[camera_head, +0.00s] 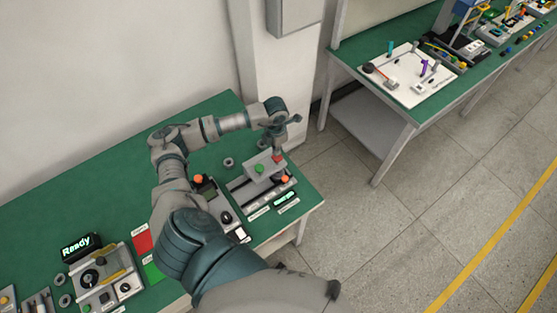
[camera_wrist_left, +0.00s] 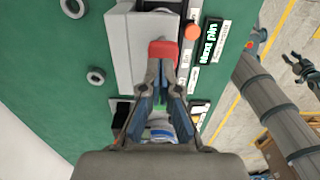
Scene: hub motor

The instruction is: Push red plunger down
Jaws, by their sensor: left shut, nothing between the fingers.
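The red plunger (camera_head: 279,158) sits at the far end of the grey fixture (camera_head: 262,172) on the green table. In the left wrist view the red plunger (camera_wrist_left: 163,49) shows just past my fingertips. My left gripper (camera_head: 276,150) points down over it, and its fingers (camera_wrist_left: 160,66) are closed together with nothing between them. The tips overlap the plunger's near edge in the wrist view; I cannot tell whether they touch it. A dark gripper, seemingly my right one (camera_wrist_left: 303,68), shows small at the right of the wrist view; its jaw state is unclear.
A lit display (camera_wrist_left: 210,38) stands beside the fixture. Grey rings (camera_wrist_left: 96,76) lie on the table. A second table (camera_head: 340,62) stands at the back right, with floor between.

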